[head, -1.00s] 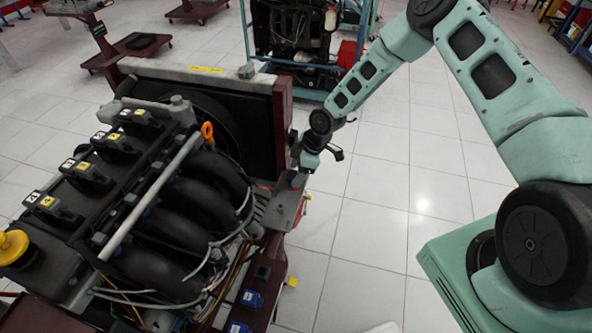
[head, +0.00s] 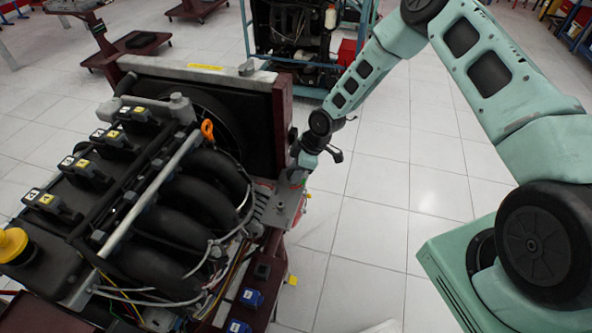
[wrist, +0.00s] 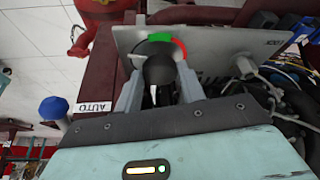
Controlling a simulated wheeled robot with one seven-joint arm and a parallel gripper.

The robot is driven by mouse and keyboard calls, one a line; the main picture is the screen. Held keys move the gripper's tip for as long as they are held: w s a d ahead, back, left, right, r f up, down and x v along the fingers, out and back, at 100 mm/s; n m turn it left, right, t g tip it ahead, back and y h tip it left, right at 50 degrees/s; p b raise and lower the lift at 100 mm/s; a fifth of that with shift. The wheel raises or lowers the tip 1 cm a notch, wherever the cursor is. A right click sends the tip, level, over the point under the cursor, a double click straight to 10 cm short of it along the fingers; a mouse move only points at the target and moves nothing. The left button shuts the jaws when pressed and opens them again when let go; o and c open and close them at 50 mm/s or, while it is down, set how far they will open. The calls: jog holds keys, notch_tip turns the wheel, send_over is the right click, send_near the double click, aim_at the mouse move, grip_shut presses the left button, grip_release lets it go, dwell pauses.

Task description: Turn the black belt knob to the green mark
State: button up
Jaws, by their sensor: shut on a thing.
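In the wrist view, the black belt knob (wrist: 159,68) stands on a grey plate (wrist: 215,50). In the head view, my gripper (head: 297,176) is at the plate on the engine's right side; the knob is hidden there.
The engine's black intake pipes (head: 205,190) and loose wires lie left of my gripper. The radiator (head: 245,110) stands behind it. Open tiled floor lies to the right.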

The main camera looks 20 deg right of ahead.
jog(key=m+b, duration=0.1)
jog(key=m, duration=0.1)
jog(key=m+t+b, duration=0.1)
jog(key=shift+s+a+f+m+h, duration=0.1)
jog(key=shift+a+m+h, duration=0.05)
jog(key=shift+m+h, duration=0.25)
jog(key=m+t+h+b, duration=0.1)
jog(key=m+b, duration=0.1)
jog(key=m, duration=0.1)
jog(key=shift+s+a+m, duration=0.1)
jog(key=shift+m, duration=0.3)
jog(key=m+h+b, duration=0.1)
jog(key=m, duration=0.2)
jog(key=shift+a+m+t, duration=0.1)
jog(key=shift+m+t, duration=0.2)
jog(key=shift+t, duration=0.1)
jog(key=shift+a+m+h, duration=0.1)
jog(key=shift+m+h, duration=0.8)
jog(key=shift+m, duration=0.9)
jog(key=shift+s, duration=0.1)
jog(key=o, duration=1)
jog(key=shift+c, duration=0.2)
